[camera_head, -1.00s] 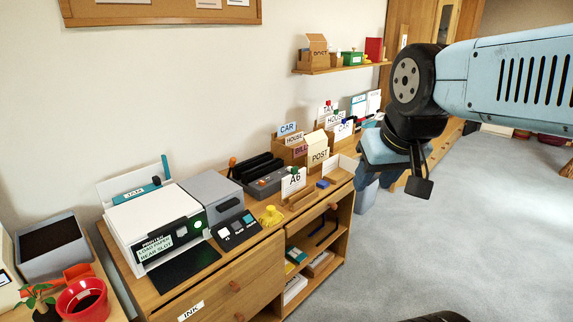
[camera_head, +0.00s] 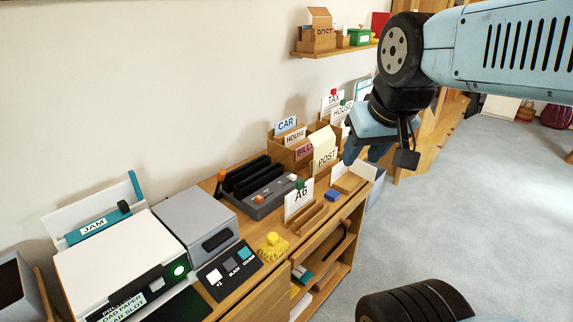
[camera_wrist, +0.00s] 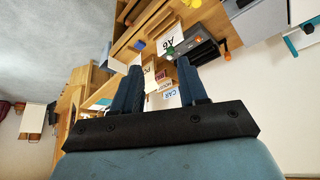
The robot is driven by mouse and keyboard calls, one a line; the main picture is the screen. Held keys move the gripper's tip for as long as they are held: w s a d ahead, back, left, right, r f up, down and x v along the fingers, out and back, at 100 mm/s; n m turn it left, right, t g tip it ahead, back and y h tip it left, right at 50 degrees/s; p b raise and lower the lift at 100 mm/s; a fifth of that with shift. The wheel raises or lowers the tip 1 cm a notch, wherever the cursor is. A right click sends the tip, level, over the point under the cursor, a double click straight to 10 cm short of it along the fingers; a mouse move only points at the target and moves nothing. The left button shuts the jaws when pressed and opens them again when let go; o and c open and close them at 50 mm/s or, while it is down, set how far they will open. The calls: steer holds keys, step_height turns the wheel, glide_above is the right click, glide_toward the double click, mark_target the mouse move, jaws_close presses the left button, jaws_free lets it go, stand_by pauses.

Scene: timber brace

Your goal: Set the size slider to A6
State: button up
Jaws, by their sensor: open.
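A dark grey device (camera_head: 262,187) with black upright slots sits on the wooden cabinet top. A small orange knob (camera_head: 259,198) is on its front face, beside small markings too small to read; I cannot tell whether this is the size slider or its setting. A white A6 card (camera_head: 299,199) stands upright at its right front, with a green knob (camera_head: 300,184) at its top. The card also shows in the wrist view (camera_wrist: 168,41), beside the device (camera_wrist: 201,50). My gripper (camera_head: 366,152) is open and empty, above and right of the device and apart from it.
A printer (camera_head: 120,262) and a black button panel (camera_head: 229,270) are at the left. A yellow object (camera_head: 273,246) lies near the front edge. Card boxes with a POST envelope (camera_head: 323,150) stand behind, near my gripper. Grey floor (camera_head: 450,210) at the right is clear.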

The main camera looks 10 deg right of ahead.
steer(key=shift+w+a, duration=0.1)
steer(key=shift+w, duration=0.2)
steer(key=shift+o, duration=0.2)
steer(key=shift+o, duration=0.8)
steer(key=shift+w+r, duration=0.1)
steer(key=m+g, duration=0.6)
steer(key=m, duration=0.5)
glide_above(293, 175)
step_height(293, 175, down, 23)
step_height(293, 175, down, 13)
steer(key=shift+a+f, duration=0.1)
steer(key=shift+f, duration=0.05)
